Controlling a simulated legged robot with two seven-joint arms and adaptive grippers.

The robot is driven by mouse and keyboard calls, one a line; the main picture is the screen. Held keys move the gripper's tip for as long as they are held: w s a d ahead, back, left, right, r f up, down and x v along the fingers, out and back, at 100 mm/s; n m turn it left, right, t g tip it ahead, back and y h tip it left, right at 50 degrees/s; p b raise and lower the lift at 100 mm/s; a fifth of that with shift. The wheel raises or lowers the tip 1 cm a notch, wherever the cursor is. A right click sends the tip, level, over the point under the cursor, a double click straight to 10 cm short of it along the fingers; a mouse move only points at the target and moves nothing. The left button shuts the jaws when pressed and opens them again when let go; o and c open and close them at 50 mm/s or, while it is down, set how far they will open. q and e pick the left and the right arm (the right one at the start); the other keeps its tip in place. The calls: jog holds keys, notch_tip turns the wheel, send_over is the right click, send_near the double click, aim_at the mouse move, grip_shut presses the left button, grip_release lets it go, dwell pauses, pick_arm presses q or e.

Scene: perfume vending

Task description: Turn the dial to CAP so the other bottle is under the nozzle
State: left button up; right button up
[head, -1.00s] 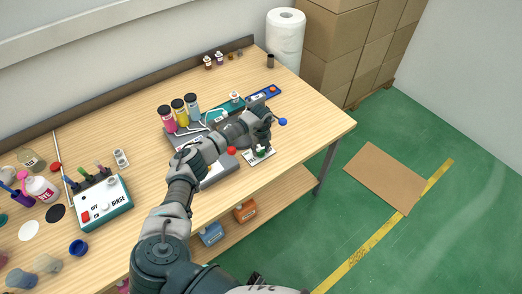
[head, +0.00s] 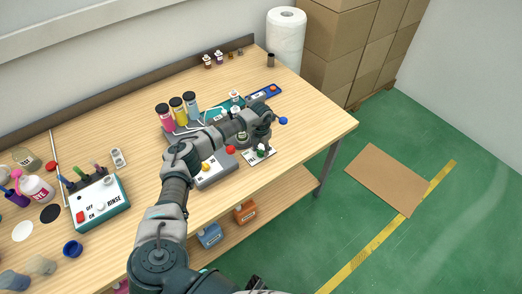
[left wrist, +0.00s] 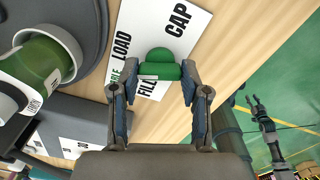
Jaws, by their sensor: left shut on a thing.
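The green dial (left wrist: 160,66) stands on a white card with LOAD, CAP and FILL lettering (left wrist: 178,28) in the left wrist view. My left gripper (left wrist: 158,92) has its two fingers on either side of the dial and is shut on it. In the head view, my left gripper (head: 262,141) is over the card (head: 262,157) at the right end of the grey machine (head: 218,178). A green bottle with a white label (left wrist: 42,72) is on the round dark turntable (left wrist: 88,70). The nozzle is not clear. My right gripper (left wrist: 262,112) appears small over the floor; its jaws are unclear.
Pink, yellow and blue bottles (head: 177,109) stand at the machine's back. A red ball-topped lever (head: 230,150) and a blue ball (head: 283,121) are close to my left arm. The rinse box (head: 100,205) is at left. The table's right front corner (head: 335,130) is bare.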

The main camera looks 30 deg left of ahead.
pick_arm(q)
jog(key=m+b, duration=0.1)
jog(key=m, duration=0.2)
jog(key=shift+w+r+m, duration=0.1)
jog(key=shift+w+m, duration=0.05)
jog(key=shift+m, duration=0.25)
jog(key=m+b, duration=0.1)
jog(key=m, duration=0.2)
jog(key=shift+a+m, duration=0.1)
jog(key=shift+m, duration=0.2)
jog(key=m+b, duration=0.1)
jog(key=m, duration=0.1)
jog(key=shift+m, duration=0.3)
jog(key=m+b, duration=0.1)
jog(key=m, duration=0.2)
jog(key=shift+m, duration=0.4)
jog(key=m+b, duration=0.1)
jog(key=m, duration=0.3)
jog(key=shift+r+m+b, duration=0.1)
jog(key=shift+m+b, duration=0.55)
jog(key=shift+m, duration=1.45)
pick_arm(e)
jog(key=w+a+r, duration=0.1)
jog(key=w+r, duration=0.3)
jog(key=w, duration=0.3)
jog(key=w+a+r, duration=0.1)
jog(key=w+r, duration=0.3)
jog(key=w, duration=0.3)
jog(key=shift+a+t, duration=0.4)
jog(key=shift+w+r, duration=0.15)
